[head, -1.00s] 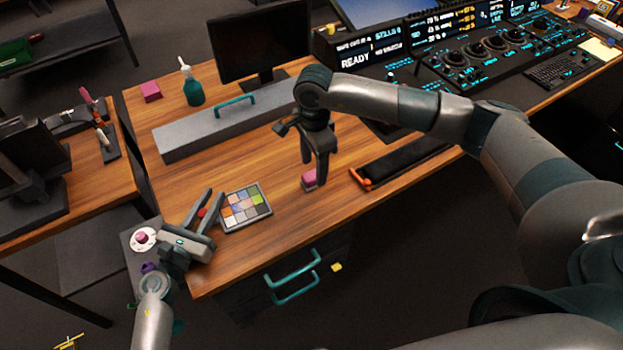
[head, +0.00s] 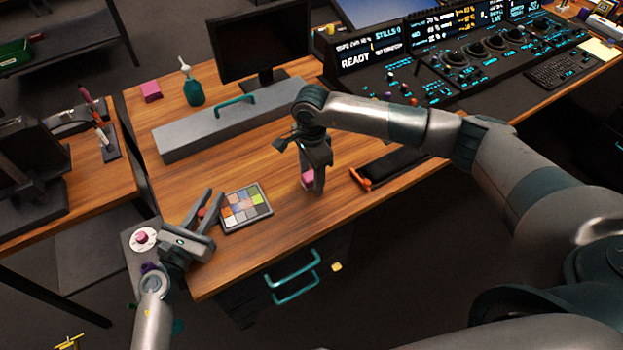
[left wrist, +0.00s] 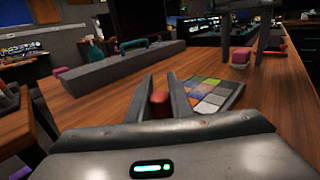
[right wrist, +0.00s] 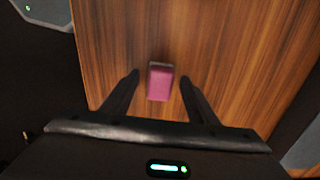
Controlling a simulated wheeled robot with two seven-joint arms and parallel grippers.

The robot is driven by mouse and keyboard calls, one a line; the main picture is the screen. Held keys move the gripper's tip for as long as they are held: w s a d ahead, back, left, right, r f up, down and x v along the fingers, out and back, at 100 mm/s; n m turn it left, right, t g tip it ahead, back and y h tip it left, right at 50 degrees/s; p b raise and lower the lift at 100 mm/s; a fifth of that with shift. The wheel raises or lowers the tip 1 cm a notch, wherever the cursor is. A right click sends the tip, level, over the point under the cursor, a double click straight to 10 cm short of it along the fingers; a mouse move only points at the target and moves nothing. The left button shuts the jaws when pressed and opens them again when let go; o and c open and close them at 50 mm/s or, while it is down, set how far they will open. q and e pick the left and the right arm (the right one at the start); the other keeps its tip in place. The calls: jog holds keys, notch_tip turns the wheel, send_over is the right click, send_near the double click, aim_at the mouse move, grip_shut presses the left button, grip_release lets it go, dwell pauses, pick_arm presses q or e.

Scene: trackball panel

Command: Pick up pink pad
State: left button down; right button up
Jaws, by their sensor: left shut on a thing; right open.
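A small pink pad (right wrist: 160,84) with a grey base lies on the wooden desk. In the right wrist view it sits just ahead of and between the fingers of my right gripper (right wrist: 158,80). That gripper is open and I see no finger touching the pad. In the head view the pad (head: 307,177) is partly hidden by my right gripper (head: 314,180), which points down over it. My left gripper (head: 212,198) is shut on a small red object (left wrist: 159,104) near the desk's front left corner. The pad also shows in the left wrist view (left wrist: 240,57).
A colour chart (head: 244,206) lies between the grippers. An orange-ended black bar (head: 366,178) lies right of the pad. A grey box with a teal handle (head: 215,122), a teal spray bottle (head: 191,88) and another pink block (head: 151,91) are at the back.

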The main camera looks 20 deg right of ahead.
aim_at(311, 175)
jog(key=c, duration=1.1)
jog(key=shift+r, duration=0.1)
notch_tip(311, 175, up, 10)
jog(key=shift+f, duration=0.1)
jog(key=shift+o, duration=1.4)
jog(key=shift+c, duration=1)
jog(key=s+a, duration=0.1)
jog(key=a, duration=1.4)
jog(key=shift+f, duration=0.25)
